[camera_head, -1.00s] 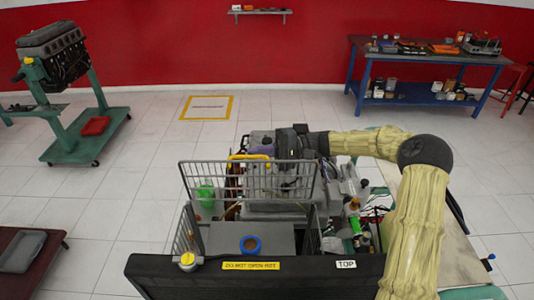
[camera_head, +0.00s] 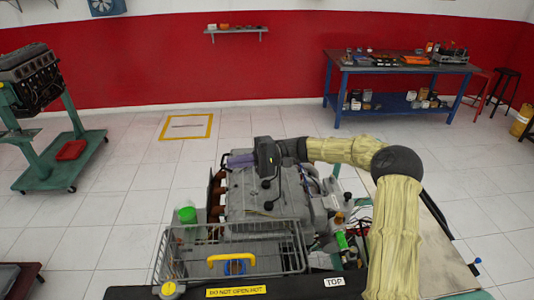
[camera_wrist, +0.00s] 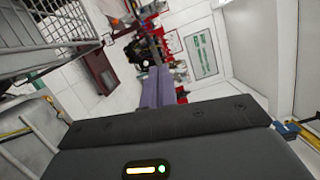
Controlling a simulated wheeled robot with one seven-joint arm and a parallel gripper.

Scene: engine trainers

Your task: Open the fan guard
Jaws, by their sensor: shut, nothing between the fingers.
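The fan guard (camera_head: 285,262) is a grey wire cage at the near end of the engine (camera_head: 265,195) in the head view. Wire mesh of the guard also shows at the upper left of the wrist view (camera_wrist: 50,25). My gripper (camera_head: 229,161) is over the far part of the engine, pointing left, apart from the guard and its handle. In the wrist view its purple fingers (camera_wrist: 158,86) are together, with nothing between them.
A dark bar with a yellow "DO NOT OPEN HOT" label (camera_head: 236,292) runs along the near edge. A green container (camera_head: 187,214) stands left of the engine. Hoses and small parts crowd its right side. Open floor lies left and beyond; a blue workbench (camera_head: 400,75) stands far back.

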